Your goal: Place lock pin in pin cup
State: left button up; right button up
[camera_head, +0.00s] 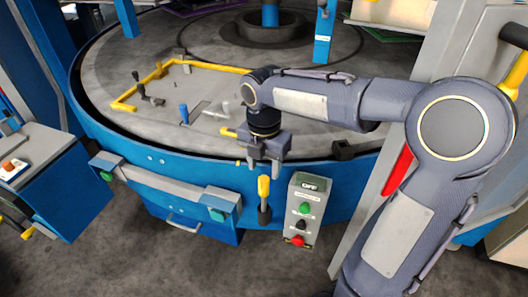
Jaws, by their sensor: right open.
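A pin with a yellow handle (264,186), which looks like the lock pin, stands upright in a dark cup (265,214), which looks like the pin cup, on the front of the blue round machine. The pin's lower part is hidden in the cup. My right gripper (264,166) is open and points down just above the yellow handle. Its fingers are apart and hold nothing; a small gap shows between them and the handle. My left gripper is not in view.
A control box (303,212) with green, black and red buttons is close right of the cup. A grey front bar (170,187) is to the left. The round table (210,80) behind carries a yellow corner frame (150,77) and small levers. Floor is clear in front.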

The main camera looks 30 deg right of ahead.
notch_tip(320, 180, up, 4)
jog(key=shift+f, duration=0.15)
jog(key=shift+s+r, duration=0.15)
jog(key=shift+r, duration=0.05)
jog(key=s+a+f+m+t+y, duration=0.2)
jog(key=s+m, duration=0.6)
jog(key=m, duration=0.5)
jog(key=s+a+f+m+t+y, duration=0.1)
jog(key=s+a+f+m+t, duration=0.1)
jog(key=s+m, duration=0.6)
jog(key=f+m+t, duration=0.1)
jog(key=m, duration=0.4)
jog(key=shift+s+t+y, duration=0.3)
jog(key=shift+s+y, duration=0.05)
jog(key=shift+y, duration=0.05)
jog(key=shift+a, duration=0.1)
